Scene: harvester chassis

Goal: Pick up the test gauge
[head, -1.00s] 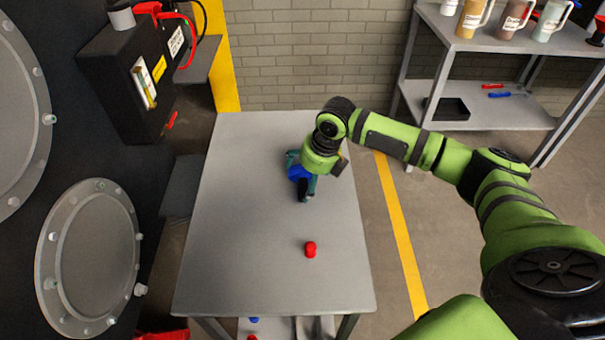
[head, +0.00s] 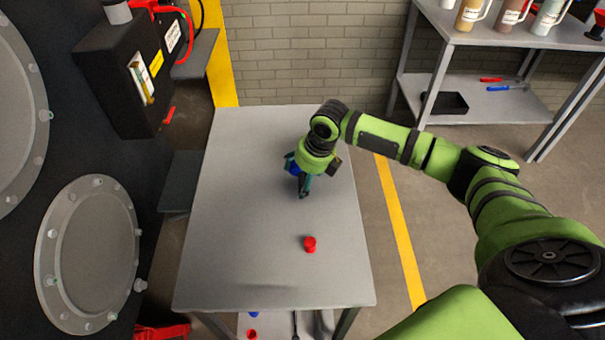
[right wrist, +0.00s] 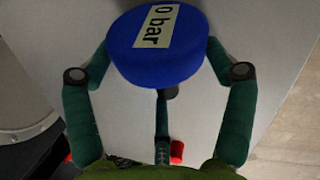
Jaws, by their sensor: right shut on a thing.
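The test gauge (right wrist: 158,62) is a round blue body with a pale label reading "0 bar" in the right wrist view. My right gripper (right wrist: 155,75) is shut on it, with dark green fingers on both sides of the blue body. In the head view the gauge (head: 291,167) shows only as a bit of blue, mostly hidden by my right gripper (head: 301,178) and wrist. I cannot tell whether the gauge touches the table. My left gripper is not in view.
The grey table (head: 235,240) is mostly clear. A red cap-like object (head: 310,244) stands near its front. A dark machine with round flanges (head: 88,255) is at the left. A shelf (head: 500,112) with bottles and tools stands at the back right.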

